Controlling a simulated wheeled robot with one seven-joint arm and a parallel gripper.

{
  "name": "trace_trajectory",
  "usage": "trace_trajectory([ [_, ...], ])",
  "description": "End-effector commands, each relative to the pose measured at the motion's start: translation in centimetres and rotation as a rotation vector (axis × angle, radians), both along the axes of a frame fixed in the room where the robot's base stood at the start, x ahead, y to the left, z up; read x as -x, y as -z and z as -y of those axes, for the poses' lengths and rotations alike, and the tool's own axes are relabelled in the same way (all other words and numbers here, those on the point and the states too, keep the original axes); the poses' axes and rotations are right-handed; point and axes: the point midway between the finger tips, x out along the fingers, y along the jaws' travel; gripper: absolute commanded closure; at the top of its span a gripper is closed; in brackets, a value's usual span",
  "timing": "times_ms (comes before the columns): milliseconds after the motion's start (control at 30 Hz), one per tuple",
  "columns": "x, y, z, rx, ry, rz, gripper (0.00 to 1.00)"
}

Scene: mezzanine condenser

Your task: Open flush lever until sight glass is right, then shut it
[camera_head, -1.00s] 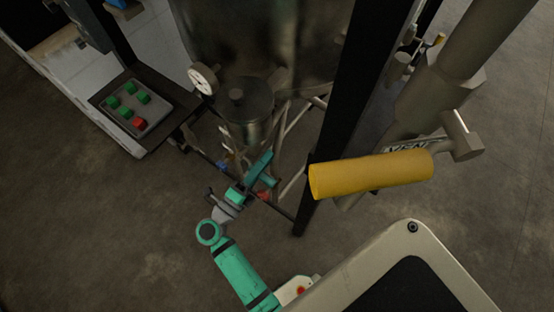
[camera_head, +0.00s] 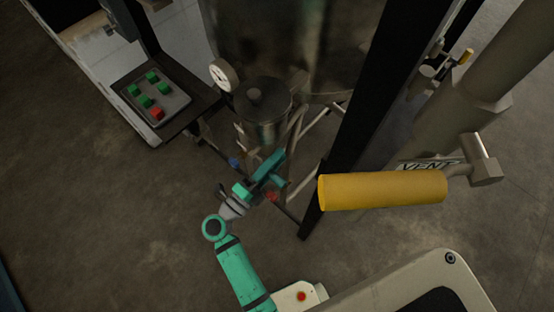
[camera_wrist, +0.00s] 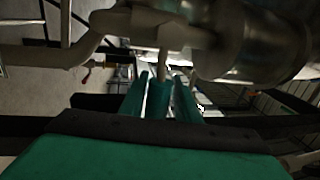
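My gripper (camera_head: 266,170) is at the end of my teal arm, low beneath a small capped metal vessel (camera_head: 262,108). In the wrist view its teal fingers (camera_wrist: 160,98) stand apart, with another teal strip between them; whether that strip is held cannot be told. A pipe fitting (camera_wrist: 162,62) is just beyond the fingertips. A red handle (camera_head: 271,196) is beside the gripper and a blue handle (camera_head: 234,163) is to its left. I cannot tell which part is the flush lever or the sight glass.
A thick yellow handle (camera_head: 382,190) near a VENT label sticks out at right. A black post (camera_head: 378,105) stands behind it. A round gauge (camera_head: 223,75) is beside the vessel. A panel with green and red buttons (camera_head: 170,108) is at left. The floor at lower left is clear.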

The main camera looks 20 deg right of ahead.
Motion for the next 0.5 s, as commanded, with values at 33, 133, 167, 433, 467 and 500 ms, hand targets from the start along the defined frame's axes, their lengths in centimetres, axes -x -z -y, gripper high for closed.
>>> trace_trajectory([
  [33, 0.0, 0.0, 0.0, 0.0, 0.001, 0.001, 0.61],
  [133, 0.0, 0.0, 0.0, -0.001, 0.002, 0.0, 0.61],
  [167, 0.0, 0.1, 0.0, -0.001, 0.002, 0.0, 0.61],
  [433, 0.3, 0.3, -0.6, -0.002, 0.0, -0.002, 0.61],
  [467, 0.4, 0.4, -0.9, -0.002, 0.001, -0.002, 0.61],
  [500, 0.7, 0.5, -1.3, -0.002, 0.001, -0.002, 0.61],
])
